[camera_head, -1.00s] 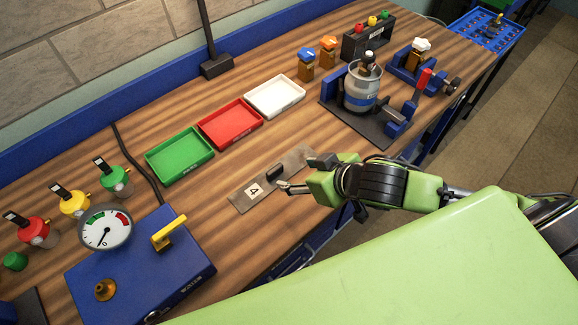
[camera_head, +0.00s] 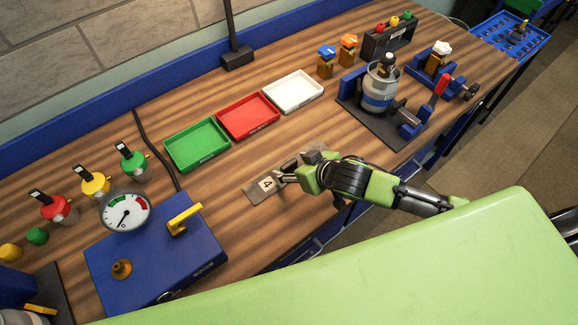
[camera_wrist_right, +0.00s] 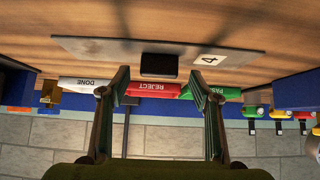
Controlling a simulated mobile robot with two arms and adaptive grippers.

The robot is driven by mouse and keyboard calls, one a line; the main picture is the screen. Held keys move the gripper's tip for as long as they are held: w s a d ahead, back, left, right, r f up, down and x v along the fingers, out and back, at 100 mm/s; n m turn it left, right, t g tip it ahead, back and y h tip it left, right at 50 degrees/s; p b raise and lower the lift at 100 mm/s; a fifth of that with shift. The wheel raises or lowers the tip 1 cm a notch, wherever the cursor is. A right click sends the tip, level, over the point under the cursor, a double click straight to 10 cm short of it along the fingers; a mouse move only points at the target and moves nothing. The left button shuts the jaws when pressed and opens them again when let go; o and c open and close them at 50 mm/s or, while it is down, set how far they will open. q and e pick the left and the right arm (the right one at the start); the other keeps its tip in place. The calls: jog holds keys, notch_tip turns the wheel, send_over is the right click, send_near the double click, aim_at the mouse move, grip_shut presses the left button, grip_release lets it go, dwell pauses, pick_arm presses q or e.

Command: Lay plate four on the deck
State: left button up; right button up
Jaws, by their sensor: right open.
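Plate four (camera_head: 259,192) is a flat grey strip with a white "4" label, lying on the wooden bench. In the right wrist view the plate (camera_wrist_right: 105,49) shows whole, with a black block-shaped handle (camera_wrist_right: 159,65) at its middle. My right gripper (camera_head: 281,177) is over the plate in the head view and hides the handle. In the right wrist view its two fingers (camera_wrist_right: 160,80) are spread, one on each side of the handle's line, with nothing between them. I cannot tell which surface is the deck. My left gripper is not in view.
Green (camera_head: 197,146), red (camera_head: 248,117) and white (camera_head: 293,92) trays stand behind the plate. A blue box with a gauge (camera_head: 150,255) is at left. A dark base with a grey canister (camera_head: 379,90) is at right. Bare bench lies between plate and blue box.

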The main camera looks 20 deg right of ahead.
aim_at(290, 165)
jog(key=shift+x, duration=1.05)
jog(key=shift+w+a+f, duration=0.1)
jog(key=shift+w+f, duration=0.25)
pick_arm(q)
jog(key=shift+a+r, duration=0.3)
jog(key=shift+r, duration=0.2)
pick_arm(e)
jog(key=c, duration=1.5)
jog(key=shift+c, duration=0.2)
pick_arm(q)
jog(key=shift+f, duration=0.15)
pick_arm(e)
jog(key=shift+r, duration=0.2)
